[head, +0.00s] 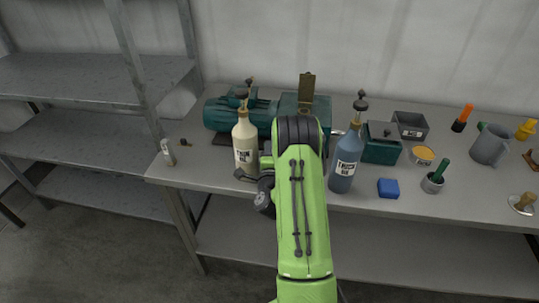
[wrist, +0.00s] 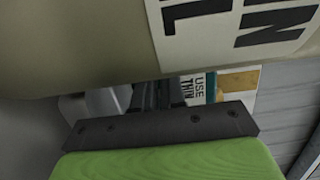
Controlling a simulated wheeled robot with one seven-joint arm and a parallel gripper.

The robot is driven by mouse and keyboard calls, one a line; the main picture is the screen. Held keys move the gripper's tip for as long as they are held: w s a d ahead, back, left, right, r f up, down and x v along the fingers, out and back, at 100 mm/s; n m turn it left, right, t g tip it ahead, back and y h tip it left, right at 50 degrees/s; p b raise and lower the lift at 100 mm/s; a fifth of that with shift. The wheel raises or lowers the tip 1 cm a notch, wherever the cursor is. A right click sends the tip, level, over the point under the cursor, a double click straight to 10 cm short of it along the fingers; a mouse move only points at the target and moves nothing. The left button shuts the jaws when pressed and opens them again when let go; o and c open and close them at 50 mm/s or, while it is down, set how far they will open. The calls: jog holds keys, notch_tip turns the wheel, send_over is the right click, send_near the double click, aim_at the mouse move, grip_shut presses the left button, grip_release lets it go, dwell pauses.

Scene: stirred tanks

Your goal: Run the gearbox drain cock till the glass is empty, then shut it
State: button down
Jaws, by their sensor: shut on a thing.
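The gearbox with motor is a teal machine (head: 219,115) at the back of the bench, partly hidden by my arm and a cream oil bottle. My gripper (head: 247,176) is shut on the cream bottle (head: 245,143), low on its body. The bottle looks upright; I cannot tell if it touches the bench. In the wrist view the cream bottle (wrist: 80,45) fills the top, with its label, and hides most of my gripper's dark fingers (wrist: 152,95). A plate reading "USE THIN" (wrist: 198,88) shows behind. I cannot make out the drain cock or the glass.
A blue-grey oil bottle (head: 346,160) stands right of my arm. Grey shelving (head: 90,78) stands left.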

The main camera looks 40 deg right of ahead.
jog(key=t+b, duration=0.1)
jog(key=b, duration=0.2)
jog(key=shift+w+f+n+y, duration=0.1)
jog(key=shift+w+n+y, duration=0.05)
jog(key=shift+n+y, duration=0.2)
jog(key=b, duration=0.3)
jog(key=shift+s+y, duration=0.25)
jog(key=shift+y, duration=0.1)
jog(key=c, duration=1.2)
grip_release()
jog(key=shift+s, duration=0.15)
